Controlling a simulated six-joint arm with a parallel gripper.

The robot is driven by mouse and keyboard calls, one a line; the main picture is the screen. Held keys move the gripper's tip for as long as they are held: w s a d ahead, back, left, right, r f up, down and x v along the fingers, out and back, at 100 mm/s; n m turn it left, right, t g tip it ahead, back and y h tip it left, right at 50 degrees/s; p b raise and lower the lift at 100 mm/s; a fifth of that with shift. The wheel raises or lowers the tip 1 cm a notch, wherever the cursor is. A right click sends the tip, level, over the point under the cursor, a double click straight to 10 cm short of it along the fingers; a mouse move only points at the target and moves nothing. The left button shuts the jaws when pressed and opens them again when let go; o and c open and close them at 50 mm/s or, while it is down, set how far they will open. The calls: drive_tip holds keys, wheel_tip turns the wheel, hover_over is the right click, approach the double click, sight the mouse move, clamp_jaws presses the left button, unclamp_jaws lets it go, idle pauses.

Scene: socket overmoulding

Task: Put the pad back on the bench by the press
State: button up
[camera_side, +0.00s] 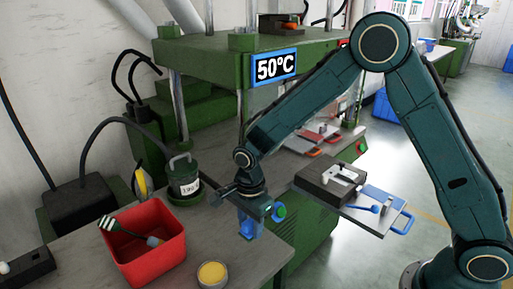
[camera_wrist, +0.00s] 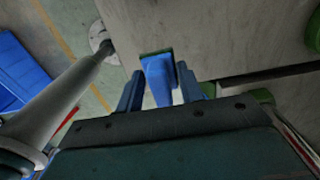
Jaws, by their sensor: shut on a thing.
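The pad (camera_wrist: 158,80) is a blue block with a dark green edge at its far end, seen between my gripper's fingers in the wrist view. My gripper (camera_side: 251,219) is shut on it. In the side view the blue pad (camera_side: 247,231) hangs below the fingers, close to the bench's right edge. The grey bench (camera_side: 215,225) lies beneath and to the left. I cannot tell whether the pad touches it. The green press (camera_side: 215,50) stands behind, with a 50°C display (camera_side: 275,68).
A red bin (camera_side: 148,263) holding brushes or tools, a small pot with yellow contents (camera_side: 212,274) and a green labelled canister (camera_side: 184,180) stand left of my gripper. A dark mould block (camera_side: 327,182) on a side shelf is to the right. Bare bench lies between bin and gripper.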

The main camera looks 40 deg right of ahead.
sight(251, 220)
drive_tip(key=shift+f, duration=3.45)
drive_tip(key=shift+f, duration=0.1)
drive_tip(key=o, duration=1)
wheel_tip(251, 220, up, 12)
drive_tip(key=shift+r, duration=0.1)
drive_tip(key=shift+r, duration=0.15)
